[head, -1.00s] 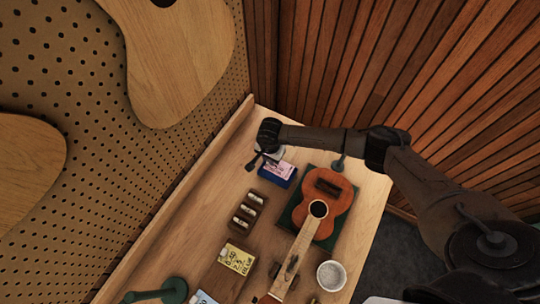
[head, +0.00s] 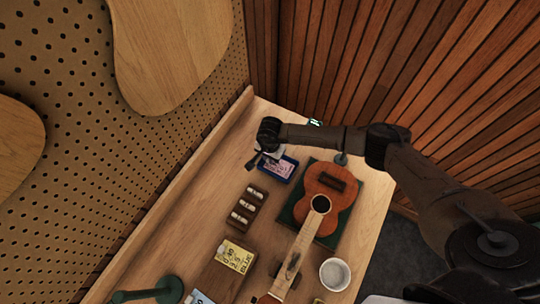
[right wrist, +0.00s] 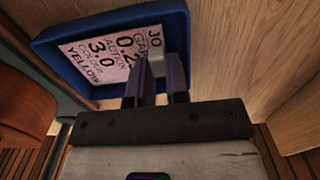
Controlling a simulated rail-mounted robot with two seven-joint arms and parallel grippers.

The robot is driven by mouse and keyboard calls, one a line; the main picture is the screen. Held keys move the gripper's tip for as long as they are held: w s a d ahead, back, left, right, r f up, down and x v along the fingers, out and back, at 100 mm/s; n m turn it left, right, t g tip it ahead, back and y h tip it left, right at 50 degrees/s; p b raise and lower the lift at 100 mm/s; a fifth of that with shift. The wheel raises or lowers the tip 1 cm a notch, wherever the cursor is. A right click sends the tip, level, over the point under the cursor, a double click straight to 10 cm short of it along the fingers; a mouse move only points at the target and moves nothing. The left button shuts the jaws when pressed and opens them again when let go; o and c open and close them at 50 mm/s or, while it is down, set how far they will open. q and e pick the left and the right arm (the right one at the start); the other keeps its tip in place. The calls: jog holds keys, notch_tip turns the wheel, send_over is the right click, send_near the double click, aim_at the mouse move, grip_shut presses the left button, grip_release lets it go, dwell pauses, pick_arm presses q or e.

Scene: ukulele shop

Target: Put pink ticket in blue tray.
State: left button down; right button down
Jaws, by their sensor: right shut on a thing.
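The pink ticket (head: 281,168), printed with black text, is inside the rim of the small blue tray (head: 290,177) at the far end of the bench. In the right wrist view the ticket (right wrist: 100,58) looks flat against the floor of the tray (right wrist: 62,76); whether it rests fully there I cannot tell. My right gripper (head: 262,160) is over the tray's left side. In the wrist view its fingers (right wrist: 157,75) are shut on a pale grey piece at the ticket's edge. My left gripper is out of view.
An orange ukulele (head: 326,190) lies on a green mat (head: 338,230) right of the tray. A dark wooden rack (head: 246,207) with pale pieces, a yellow-labelled box (head: 234,257) and a white round bowl (head: 335,274) stand nearer. The pegboard wall (head: 60,70) borders the left.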

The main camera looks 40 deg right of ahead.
dwell(0.3)
dwell(0.5)
jog(key=c, duration=1.1)
grip_release()
jog(key=shift+o, duration=0.3)
jog(key=shift+s, duration=0.1)
jog(key=shift+c, duration=0.2)
jog(key=shift+o, duration=0.8)
jog(key=shift+d+f, duration=0.1)
